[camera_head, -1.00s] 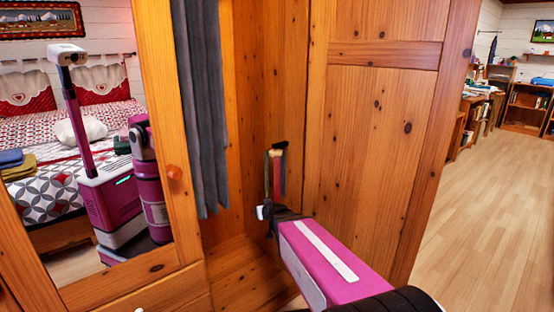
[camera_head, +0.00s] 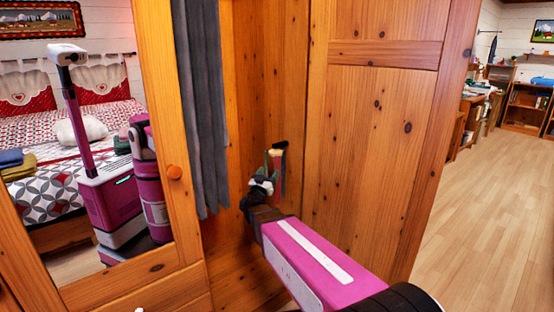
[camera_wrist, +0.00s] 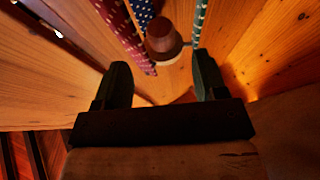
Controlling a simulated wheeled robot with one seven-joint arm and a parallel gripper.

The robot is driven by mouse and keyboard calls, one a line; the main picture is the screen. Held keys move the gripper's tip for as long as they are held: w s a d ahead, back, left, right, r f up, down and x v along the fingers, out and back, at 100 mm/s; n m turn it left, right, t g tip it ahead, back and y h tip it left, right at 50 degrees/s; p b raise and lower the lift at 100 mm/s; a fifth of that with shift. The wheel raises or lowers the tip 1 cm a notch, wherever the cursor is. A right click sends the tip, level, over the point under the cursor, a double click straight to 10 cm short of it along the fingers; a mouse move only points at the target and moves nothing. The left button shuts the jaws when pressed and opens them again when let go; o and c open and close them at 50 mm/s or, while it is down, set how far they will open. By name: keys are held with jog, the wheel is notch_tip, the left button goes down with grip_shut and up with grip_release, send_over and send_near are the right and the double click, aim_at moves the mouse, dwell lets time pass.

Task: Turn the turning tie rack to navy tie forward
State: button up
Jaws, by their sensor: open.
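The tie rack (camera_head: 279,148) hangs inside the wooden wardrobe, small and partly hidden by my gripper (camera_head: 262,183). In the wrist view, its round brown hub (camera_wrist: 163,38) is ahead, between and beyond my fingertips (camera_wrist: 161,70). A dark red dotted tie (camera_wrist: 122,28) hangs left of the hub. A navy tie with white dots (camera_wrist: 144,12) shows just behind it, mostly cut off by the top edge. A green dotted tie (camera_wrist: 199,22) hangs right of the hub, beyond the right finger. My gripper is open and nothing is between its fingers. Contact with any tie cannot be told.
A grey garment (camera_head: 205,110) hangs left of the rack. The mirrored wardrobe door (camera_head: 190,220) stands left and a wooden panel (camera_head: 375,140) stands close on the right. Open floor (camera_head: 480,210) lies farther right.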

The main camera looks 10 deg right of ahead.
aim_at(277, 157)
jog(key=x, duration=1)
jog(key=c, duration=0.8)
